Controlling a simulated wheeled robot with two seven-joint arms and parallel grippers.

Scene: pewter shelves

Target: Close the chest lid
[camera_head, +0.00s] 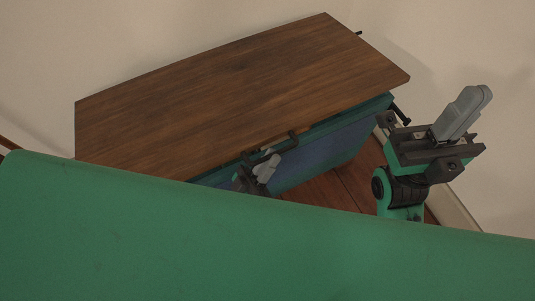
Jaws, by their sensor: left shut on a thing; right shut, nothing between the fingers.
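The chest has a brown wooden lid (240,85) and a blue-green body (325,150). The lid lies over the body, with its front edge close along the teal front rim. I cannot tell whether a thin gap stays between them. A dark handle (278,141) sticks out at the lid's front edge. My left gripper (268,164) is at this handle, shut on it; its arm is mostly hidden below. My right gripper (462,112) is shut and empty, raised to the right of the chest and apart from it.
A beige wall (180,35) stands close behind the chest and runs on at the right. Reddish-brown wooden floor (345,187) shows in front of the chest. The lower part of the view is blocked.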

